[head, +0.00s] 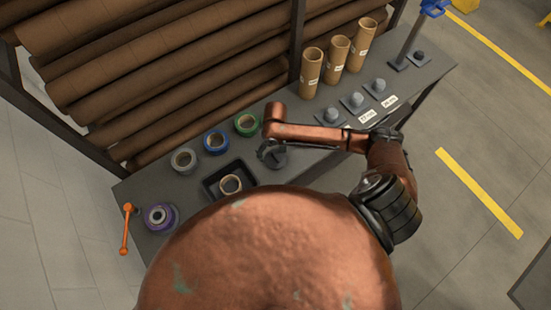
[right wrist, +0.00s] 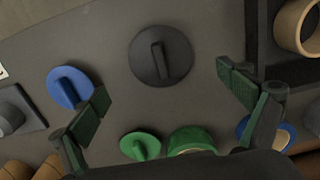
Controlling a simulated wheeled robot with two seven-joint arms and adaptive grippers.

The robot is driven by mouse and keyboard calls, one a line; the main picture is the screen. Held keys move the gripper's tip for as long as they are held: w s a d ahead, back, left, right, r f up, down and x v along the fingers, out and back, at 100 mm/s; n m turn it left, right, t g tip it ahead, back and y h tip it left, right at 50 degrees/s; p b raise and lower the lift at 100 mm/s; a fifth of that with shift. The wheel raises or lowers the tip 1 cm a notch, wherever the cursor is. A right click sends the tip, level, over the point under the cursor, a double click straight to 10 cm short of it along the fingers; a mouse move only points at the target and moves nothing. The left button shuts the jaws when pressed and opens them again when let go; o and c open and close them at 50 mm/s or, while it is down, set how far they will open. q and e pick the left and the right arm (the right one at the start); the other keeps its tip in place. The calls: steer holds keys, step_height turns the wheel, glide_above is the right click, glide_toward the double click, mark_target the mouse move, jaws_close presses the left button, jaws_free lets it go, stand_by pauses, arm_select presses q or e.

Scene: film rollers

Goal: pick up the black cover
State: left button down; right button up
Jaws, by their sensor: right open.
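The black cover (right wrist: 161,57) is a round dark disc with a raised bar handle, lying flat on the grey table in the right wrist view. In the head view a dark round shape beside the gripper (head: 279,158) seems to be the same cover, partly hidden. My right gripper (right wrist: 165,100) is open and empty. The cover shows ahead of the gap between its fingertips, apart from both fingers. In the head view the right gripper (head: 268,151) is small and dark against the table, right of the black tray. My left gripper is not in view.
A blue cover (right wrist: 70,87) and a green cover (right wrist: 140,146) lie near the fingers, with a green tape roll (right wrist: 191,141) and a blue roll (right wrist: 266,132). The black tray (head: 207,189) holds a brown roll (head: 230,184). Cardboard tubes (head: 337,53) stand farther back.

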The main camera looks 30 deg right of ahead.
mark_target(276, 156)
steer(key=f, duration=0.6)
steer(key=shift+s+f+p, duration=0.1)
steer(key=shift+s+p, duration=0.15)
steer(key=shift+p, duration=0.05)
steer(key=c, duration=1.2)
steer(key=shift+c, duration=0.2)
